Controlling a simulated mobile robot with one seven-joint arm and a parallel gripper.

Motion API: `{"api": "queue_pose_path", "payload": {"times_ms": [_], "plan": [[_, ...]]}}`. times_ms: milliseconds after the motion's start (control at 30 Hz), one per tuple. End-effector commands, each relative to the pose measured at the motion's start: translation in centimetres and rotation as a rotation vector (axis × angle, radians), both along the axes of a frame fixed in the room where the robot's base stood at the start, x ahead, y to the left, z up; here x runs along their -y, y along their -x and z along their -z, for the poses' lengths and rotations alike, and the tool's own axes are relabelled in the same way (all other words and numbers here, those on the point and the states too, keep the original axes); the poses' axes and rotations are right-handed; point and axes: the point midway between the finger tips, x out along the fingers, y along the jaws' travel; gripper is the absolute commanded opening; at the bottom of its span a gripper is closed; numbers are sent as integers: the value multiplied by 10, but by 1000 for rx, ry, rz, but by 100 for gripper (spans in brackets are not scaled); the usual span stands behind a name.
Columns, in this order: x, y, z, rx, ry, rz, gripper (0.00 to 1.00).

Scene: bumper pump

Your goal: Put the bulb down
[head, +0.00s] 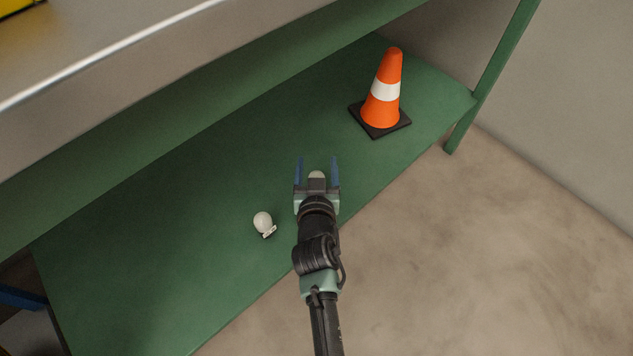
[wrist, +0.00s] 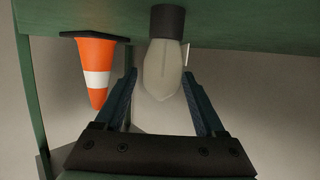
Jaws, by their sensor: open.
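My gripper (head: 317,158) is open over the green lower shelf, and its blue fingers point away from the head camera. In the wrist view, which looks upside down, a pale bulb (wrist: 162,70) with a dark base stands between the gripper's spread fingers (wrist: 159,74), with a gap on each side. Its dark base meets the green shelf in the picture; whether it bears on it I cannot tell for sure. In the head view only a small pale part of the bulb (head: 316,175) shows between the fingers.
A small white rounded object (head: 263,222) lies on the shelf (head: 160,240) left of my gripper. An orange and white cone (head: 383,95) stands at the far right end, near a green leg (head: 490,85). The left shelf is clear.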

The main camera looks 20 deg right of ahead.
Motion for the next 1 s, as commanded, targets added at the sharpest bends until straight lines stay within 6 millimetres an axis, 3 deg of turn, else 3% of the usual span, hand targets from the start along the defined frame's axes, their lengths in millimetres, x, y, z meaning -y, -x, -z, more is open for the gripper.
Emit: {"api": "queue_pose_path", "payload": {"times_ms": [500, 700, 1000], "plan": [[-35, 85, -28, -5, -2, 1, 72], [-42, 100, -33, -3, 0, 1, 72], [-43, 102, -33, -1, 0, 0, 72]]}}
